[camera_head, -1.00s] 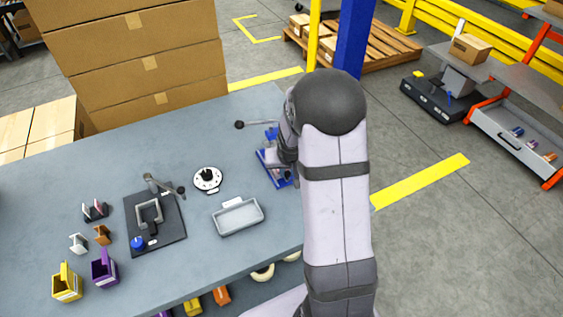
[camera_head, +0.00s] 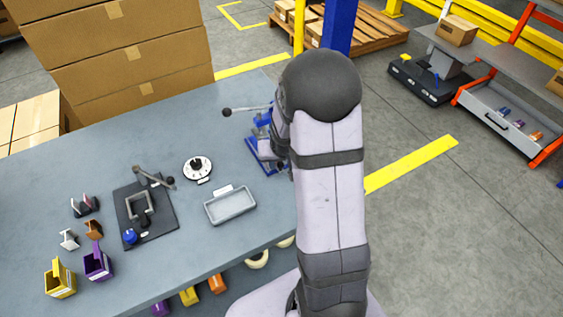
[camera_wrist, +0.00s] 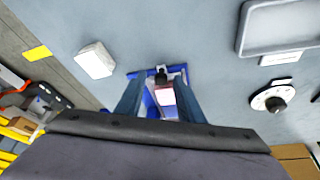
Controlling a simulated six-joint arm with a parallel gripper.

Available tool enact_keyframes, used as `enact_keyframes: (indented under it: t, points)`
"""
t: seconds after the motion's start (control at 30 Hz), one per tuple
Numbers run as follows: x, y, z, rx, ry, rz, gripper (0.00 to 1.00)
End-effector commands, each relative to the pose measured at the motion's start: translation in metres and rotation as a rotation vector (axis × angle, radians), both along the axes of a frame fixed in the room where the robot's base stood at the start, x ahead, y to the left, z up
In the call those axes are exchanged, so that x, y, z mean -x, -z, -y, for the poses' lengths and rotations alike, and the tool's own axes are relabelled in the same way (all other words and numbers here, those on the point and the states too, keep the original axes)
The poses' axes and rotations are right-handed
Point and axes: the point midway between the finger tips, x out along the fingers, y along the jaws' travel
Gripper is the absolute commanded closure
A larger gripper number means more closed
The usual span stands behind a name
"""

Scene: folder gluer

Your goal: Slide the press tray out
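The blue press (camera_head: 258,156) stands at the right end of the grey table, with a lever ending in a black ball (camera_head: 227,113). My arm partly covers it in the head view. In the wrist view, blue parts of the press (camera_wrist: 148,105) and a black knob (camera_wrist: 161,76) show between and just beyond the fingers. A pale pinkish block (camera_wrist: 163,96) also shows between them. My gripper (camera_wrist: 160,82) is open above the press, with its fingers apart on either side. I cannot tell whether they touch anything. I cannot make out the press tray separately; my gripper is hidden in the head view.
A grey shallow tray (camera_head: 230,206) and a round white dial (camera_head: 197,168) lie left of the press. A dark clamp fixture (camera_head: 160,226) and small coloured holders are farther left. Stacked cartons (camera_head: 130,55) stand behind the table. A white block (camera_wrist: 95,60) shows in the wrist view.

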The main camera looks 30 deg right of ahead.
Motion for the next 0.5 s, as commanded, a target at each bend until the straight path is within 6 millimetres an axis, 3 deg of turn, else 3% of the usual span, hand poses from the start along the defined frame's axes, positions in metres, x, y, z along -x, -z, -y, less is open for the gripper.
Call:
enact_keyframes:
  t: [0.5]
  points:
    - [0.018,-0.049,-0.007,0.001,0.000,0.003,0.65]
